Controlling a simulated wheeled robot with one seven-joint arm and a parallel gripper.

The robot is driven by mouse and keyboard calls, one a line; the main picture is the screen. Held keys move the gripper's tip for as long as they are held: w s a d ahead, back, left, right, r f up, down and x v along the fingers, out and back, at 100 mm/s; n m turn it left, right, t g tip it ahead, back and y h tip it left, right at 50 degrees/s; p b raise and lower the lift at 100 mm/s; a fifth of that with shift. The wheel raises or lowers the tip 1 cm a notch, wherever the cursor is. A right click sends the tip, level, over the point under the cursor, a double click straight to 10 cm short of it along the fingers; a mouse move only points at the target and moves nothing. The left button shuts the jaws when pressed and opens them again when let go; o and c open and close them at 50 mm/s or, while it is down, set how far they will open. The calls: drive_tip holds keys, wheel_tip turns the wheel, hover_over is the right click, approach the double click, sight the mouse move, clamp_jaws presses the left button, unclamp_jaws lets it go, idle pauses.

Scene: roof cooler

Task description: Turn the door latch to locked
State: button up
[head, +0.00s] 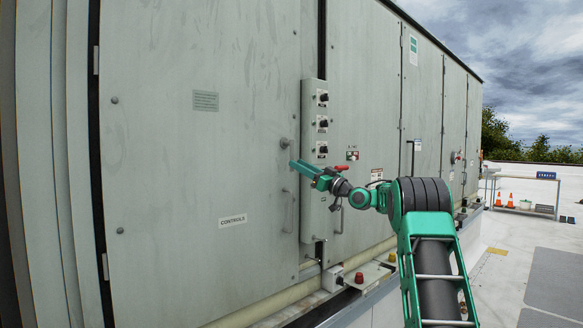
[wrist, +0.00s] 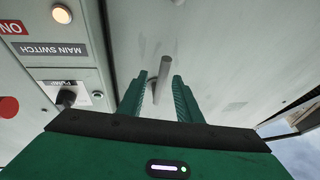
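The grey controls door (head: 190,130) is closed in the head view. Its small round-based latch (head: 285,143) is near the door's right edge, just above my gripper. My gripper (head: 294,164) reaches across from the right, close to the door face. In the wrist view, my gripper (wrist: 160,76) is open, with its two green fingers apart. A short grey latch lever (wrist: 164,66) shows in the gap between the fingers. Gaps are visible beside it, and I cannot tell whether either finger touches it. The lever's lower end is partly hidden.
A grey pull handle (head: 287,210) is below the latch. Free roof lies to the right, with a table (head: 520,179) and orange cones far back.

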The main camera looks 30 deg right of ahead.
drive_tip(key=v, duration=0.6)
drive_tip(key=shift+s+f, duration=0.15)
drive_tip(key=shift+d, duration=0.15)
drive_tip(key=s+a+f+m+g+h, duration=0.25)
drive_tip(key=a+f+g, duration=0.2)
drive_tip(key=f, duration=0.25)
drive_tip(key=s+a+f+m+g+h, duration=0.1)
drive_tip(key=s+a+f+g+h, duration=0.25)
drive_tip(key=a+f, duration=0.2)
drive_tip(key=s+a+f+m+g+h, duration=0.1)
drive_tip(key=s+f+g, duration=0.3)
drive_tip(key=s, duration=1.2)
drive_tip(key=s+a+f+m+g+h, duration=0.1)
drive_tip(key=s+f+m+g, duration=0.3)
drive_tip(key=s+f, duration=0.6)
drive_tip(key=s+a+f+m+g+h, duration=0.1)
drive_tip(key=s+a+f+m+g, duration=0.2)
drive_tip(key=s, duration=2.1)
wheel_tip(320, 180, down, 4)
drive_tip(key=shift+a+f+g+h, duration=0.15)
drive_tip(key=shift+a+g+h, duration=0.15)
drive_tip(key=shift+g, duration=0.3)
